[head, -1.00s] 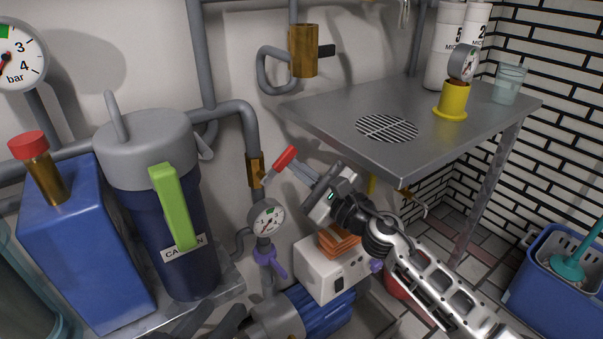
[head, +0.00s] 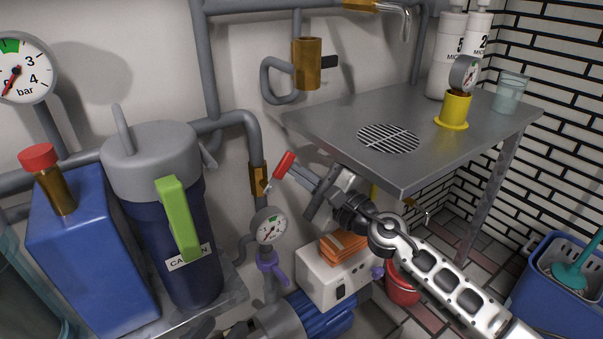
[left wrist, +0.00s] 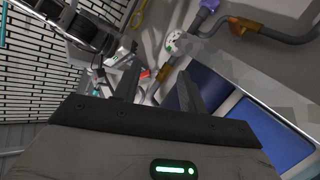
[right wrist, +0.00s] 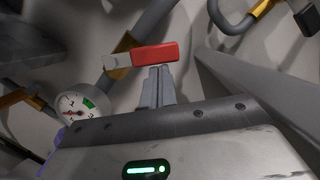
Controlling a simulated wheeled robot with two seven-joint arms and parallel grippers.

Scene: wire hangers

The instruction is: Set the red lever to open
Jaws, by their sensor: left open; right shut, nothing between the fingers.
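The red lever (head: 284,164) sticks up and to the right from a brass valve (head: 258,180) on the grey vertical pipe. My right gripper (head: 292,171) is shut and empty, with its fingertips at the lever. In the right wrist view the red lever (right wrist: 155,56) lies across just beyond the shut fingertips (right wrist: 160,70); I cannot tell whether they touch. My left gripper (left wrist: 156,82) is open and empty in the left wrist view. A small red patch (left wrist: 145,75), probably the lever, shows between its fingers at a distance.
A pressure gauge (head: 269,226) and a purple handle (head: 271,265) sit below the valve. A metal shelf (head: 330,125) juts out above my right arm. A blue canister with a green handle (head: 178,215) stands to the left. A white box (head: 318,282) is below.

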